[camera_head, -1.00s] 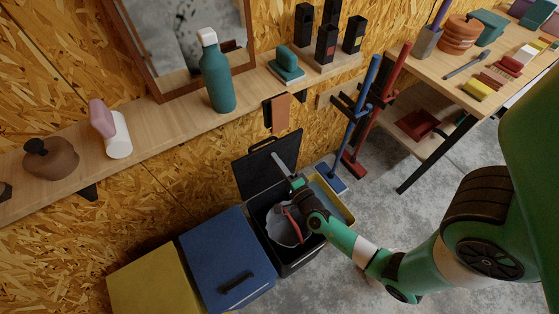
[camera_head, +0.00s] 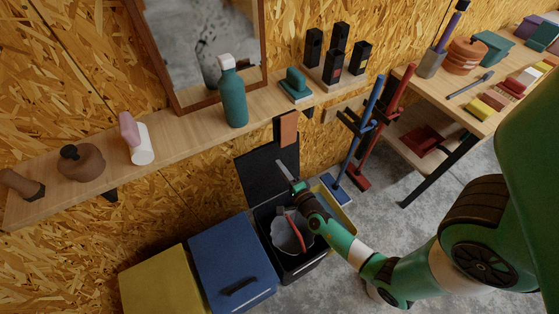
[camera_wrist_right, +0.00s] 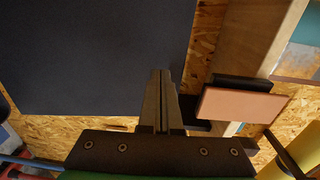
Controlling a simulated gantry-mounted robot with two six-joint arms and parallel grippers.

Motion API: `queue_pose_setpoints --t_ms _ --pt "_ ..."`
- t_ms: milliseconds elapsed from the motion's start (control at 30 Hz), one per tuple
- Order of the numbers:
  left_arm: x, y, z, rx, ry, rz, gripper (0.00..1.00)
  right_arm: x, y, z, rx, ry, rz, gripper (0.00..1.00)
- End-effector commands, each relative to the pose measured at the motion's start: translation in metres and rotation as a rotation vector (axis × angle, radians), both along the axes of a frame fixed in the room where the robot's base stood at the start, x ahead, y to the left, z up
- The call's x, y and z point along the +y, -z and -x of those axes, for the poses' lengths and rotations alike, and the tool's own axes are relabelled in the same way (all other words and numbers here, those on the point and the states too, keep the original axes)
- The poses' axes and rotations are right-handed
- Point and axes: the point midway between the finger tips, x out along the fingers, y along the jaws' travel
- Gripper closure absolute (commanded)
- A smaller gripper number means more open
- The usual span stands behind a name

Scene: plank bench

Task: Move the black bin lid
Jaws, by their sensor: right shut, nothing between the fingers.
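The black bin lid (camera_head: 262,178) stands open, tilted up at the back of the black bin (camera_head: 303,262), near the chipboard wall. In the right wrist view the lid (camera_wrist_right: 95,50) fills the upper left as a flat dark panel. My right gripper (camera_head: 281,165) is shut and empty, its fingertips in front of the lid. In the wrist view the closed fingers (camera_wrist_right: 160,75) point at the lid's lower right part; I cannot tell whether they touch it. A grey liner and a red item (camera_head: 297,228) show inside the bin. My left gripper is out of view.
A blue bin (camera_head: 228,260) and a yellow bin (camera_head: 160,280) stand left of the black bin. A wooden shelf (camera_head: 185,135) with a teal bottle (camera_head: 233,95) runs above. A brown hanging piece (camera_head: 288,129) is close above the lid. Blue and red-handled tools stand to the right.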

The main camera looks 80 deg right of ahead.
Motion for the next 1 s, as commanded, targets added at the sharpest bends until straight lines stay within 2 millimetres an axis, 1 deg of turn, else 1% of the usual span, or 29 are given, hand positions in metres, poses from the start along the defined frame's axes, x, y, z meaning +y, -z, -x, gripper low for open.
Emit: queue_pose_setpoints --t_ms 33,200,300,400,533,900,967,1000 --pt "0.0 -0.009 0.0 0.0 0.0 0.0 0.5 0.011 -0.005 0.009 0.005 -0.004 -0.004 1.0" --pt "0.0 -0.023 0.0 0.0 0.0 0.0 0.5 0.043 -0.012 0.041 0.004 -0.006 -0.003 1.0" --pt "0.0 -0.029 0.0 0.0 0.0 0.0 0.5 0.057 -0.014 0.056 0.003 -0.004 -0.003 1.0" --pt "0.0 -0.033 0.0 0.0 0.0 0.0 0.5 0.067 -0.016 0.065 0.001 -0.004 -0.002 1.0" --pt "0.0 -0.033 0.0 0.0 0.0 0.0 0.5 0.071 -0.015 0.07 -0.001 -0.001 -0.001 1.0" --pt "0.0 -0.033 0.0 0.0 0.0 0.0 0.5 0.071 -0.015 0.07 -0.001 -0.002 -0.001 1.0" --pt "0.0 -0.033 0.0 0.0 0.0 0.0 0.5 0.074 -0.017 0.064 -0.008 -0.017 0.002 1.0" --pt "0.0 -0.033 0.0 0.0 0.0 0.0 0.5 0.074 -0.023 0.055 -0.023 -0.028 0.009 1.0"
